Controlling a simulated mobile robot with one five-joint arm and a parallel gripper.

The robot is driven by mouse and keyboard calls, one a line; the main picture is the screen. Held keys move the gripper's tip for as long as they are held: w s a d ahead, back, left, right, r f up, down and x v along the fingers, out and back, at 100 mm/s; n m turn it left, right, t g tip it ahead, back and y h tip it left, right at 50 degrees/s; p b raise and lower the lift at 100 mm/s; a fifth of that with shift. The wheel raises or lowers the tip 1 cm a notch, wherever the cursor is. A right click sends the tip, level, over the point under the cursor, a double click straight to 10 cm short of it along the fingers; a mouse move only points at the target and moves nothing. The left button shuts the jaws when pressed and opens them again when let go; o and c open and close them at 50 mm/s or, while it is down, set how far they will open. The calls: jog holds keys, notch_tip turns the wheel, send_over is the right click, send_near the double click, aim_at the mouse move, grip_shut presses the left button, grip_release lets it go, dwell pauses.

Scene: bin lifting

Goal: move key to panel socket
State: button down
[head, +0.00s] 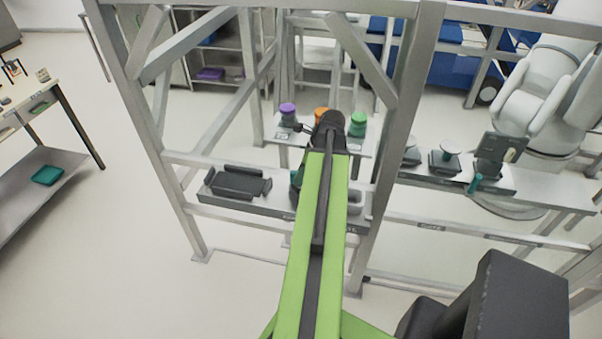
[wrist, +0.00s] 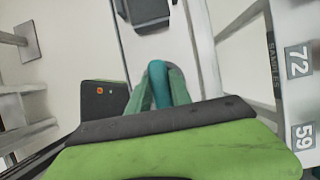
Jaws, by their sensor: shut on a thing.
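In the wrist view my gripper (wrist: 160,98) is shut on a narrow teal piece (wrist: 158,72), which looks like the key. The fingers press on both sides of it, and its lower end is hidden by my green and dark wrist. In the head view my arm hides most of the gripper; only a bit of teal shows left of the arm, above the front shelf.
A grey metal frame (head: 403,130) stands around my arm, with posts on both sides. A dark tray (head: 240,183) lies on the front shelf (head: 275,207). Purple (head: 288,109) and green (head: 358,118) lidded jars stand behind. A white robot arm (head: 550,95) stands at right.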

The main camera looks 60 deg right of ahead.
jog(key=c, duration=1.1)
grip_release()
jog(key=o, duration=0.6)
notch_tip(320, 180, up, 9)
jog(key=p, duration=0.9)
jog(key=shift+r, duration=0.1)
